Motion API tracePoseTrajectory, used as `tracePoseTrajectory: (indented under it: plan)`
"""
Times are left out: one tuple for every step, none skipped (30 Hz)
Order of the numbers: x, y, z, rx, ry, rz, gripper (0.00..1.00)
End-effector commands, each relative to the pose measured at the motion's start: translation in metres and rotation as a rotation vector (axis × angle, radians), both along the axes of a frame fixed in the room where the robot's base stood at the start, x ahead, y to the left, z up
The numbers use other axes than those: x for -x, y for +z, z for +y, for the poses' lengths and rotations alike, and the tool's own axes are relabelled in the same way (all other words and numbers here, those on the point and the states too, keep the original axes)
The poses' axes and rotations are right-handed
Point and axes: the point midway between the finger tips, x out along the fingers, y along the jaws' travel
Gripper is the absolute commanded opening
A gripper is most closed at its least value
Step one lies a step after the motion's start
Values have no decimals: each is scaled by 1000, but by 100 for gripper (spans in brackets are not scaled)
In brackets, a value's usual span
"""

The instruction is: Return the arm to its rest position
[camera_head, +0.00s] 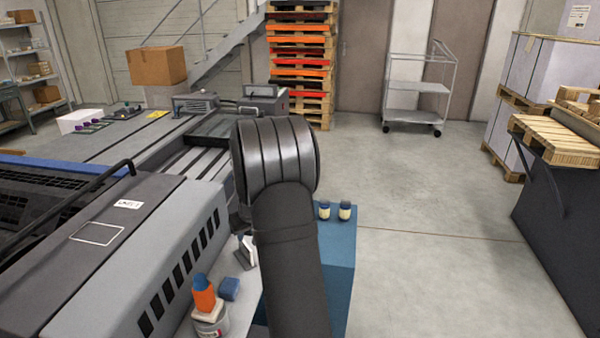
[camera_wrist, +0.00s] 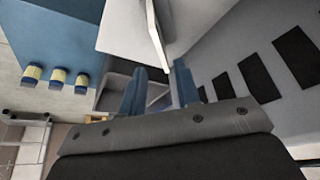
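My arm (camera_head: 285,220) rises through the middle of the head view, and its dark links hide my gripper there. In the wrist view my gripper (camera_wrist: 158,78) has two bluish fingers standing apart, with nothing seen held between them. A white panel edge and a grey open compartment (camera_wrist: 118,88) lie beyond the fingers. How far the fingertips are from these I cannot tell.
Small blue-capped jars (camera_wrist: 58,77) stand on a blue surface (camera_wrist: 55,30); two show in the head view (camera_head: 345,211). An orange bottle (camera_head: 204,293) and a blue block (camera_head: 229,288) sit beside the grey press (camera_head: 110,250).

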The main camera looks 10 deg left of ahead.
Motion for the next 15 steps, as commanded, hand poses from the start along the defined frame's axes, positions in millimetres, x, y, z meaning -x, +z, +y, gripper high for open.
tracePoseTrajectory:
  plan:
    - [-1, -7, 2, 1, 0, 3, 30]
    - [-2, -11, 3, 1, 0, 3, 30]
    - [-4, -17, 5, 1, 0, 3, 30]
    - [-6, -21, 6, 1, 0, 3, 30]
    - [-7, -26, 7, 1, 0, 2, 30]
    - [-9, -33, 9, 1, 0, 3, 30]
    - [-10, -37, 10, 1, 0, 3, 30]
    - [-11, -42, 12, 1, -1, 3, 30]
    - [-13, -49, 14, 0, -1, 2, 30]
    - [-15, -53, 15, 0, -1, 2, 30]
    - [-16, -58, 17, 0, -1, 2, 30]
    - [-18, -64, 18, 0, -1, 2, 30]
    - [-19, -69, 20, 0, -1, 2, 30]
    - [-21, -73, 21, 0, -1, 2, 30]
    - [-23, -79, 23, 0, -1, 1, 30]
